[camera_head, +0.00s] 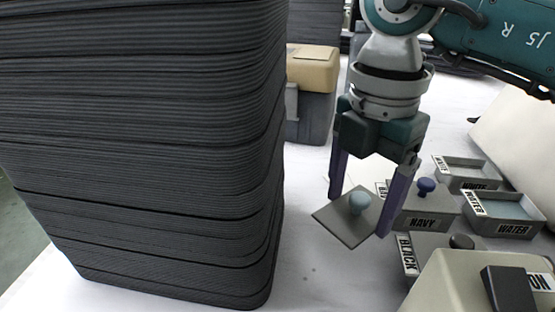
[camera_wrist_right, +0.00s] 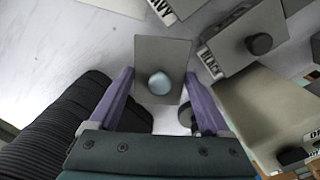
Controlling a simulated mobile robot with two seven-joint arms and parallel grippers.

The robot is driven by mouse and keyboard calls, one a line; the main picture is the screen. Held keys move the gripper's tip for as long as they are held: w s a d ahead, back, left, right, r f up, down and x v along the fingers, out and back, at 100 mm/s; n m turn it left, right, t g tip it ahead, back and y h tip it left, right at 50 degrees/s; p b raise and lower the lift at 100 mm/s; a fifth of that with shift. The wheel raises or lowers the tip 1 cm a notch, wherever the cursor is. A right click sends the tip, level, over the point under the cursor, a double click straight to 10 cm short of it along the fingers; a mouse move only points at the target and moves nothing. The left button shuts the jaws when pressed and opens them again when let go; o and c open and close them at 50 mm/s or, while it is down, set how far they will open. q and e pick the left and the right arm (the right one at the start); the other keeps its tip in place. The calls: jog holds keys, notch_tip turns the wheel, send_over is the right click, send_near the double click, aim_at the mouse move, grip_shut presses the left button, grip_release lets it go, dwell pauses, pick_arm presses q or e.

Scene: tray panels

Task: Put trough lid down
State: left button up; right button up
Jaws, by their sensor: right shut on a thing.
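A grey square lid (camera_head: 335,222) with a light blue knob (camera_head: 359,202) hangs between the purple fingers of my right gripper (camera_head: 362,208). In the right wrist view the fingers sit at opposite edges of the lid (camera_wrist_right: 150,50), with the knob (camera_wrist_right: 159,83) between them. The lid looks slightly tilted in the head view. Two open troughs stand to the right, one labelled WATER (camera_head: 513,230) with a blue-grey inside, and one labelled WHITE (camera_head: 494,187). The NAVY trough (camera_head: 423,223) and the BLACK trough (camera_head: 407,254) carry lids with dark knobs. My left gripper is not in view.
A beige machine (camera_head: 445,285) with a black switch stands at front right. A tan box on a grey block (camera_head: 310,115) stands behind. White tabletop lies between.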

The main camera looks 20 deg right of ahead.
aim_at(356, 212)
jog(key=shift+f+b, duration=0.5)
jog(key=shift+f, duration=2.1)
jog(key=shift+f, duration=0.1)
jog(key=o, duration=1.2)
jog(key=shift+c, duration=0.2)
jog(key=shift+r, duration=0.5)
notch_tip(356, 212, up, 11)
jog(key=shift+r+p, duration=0.15)
jog(key=shift+p, duration=1.1)
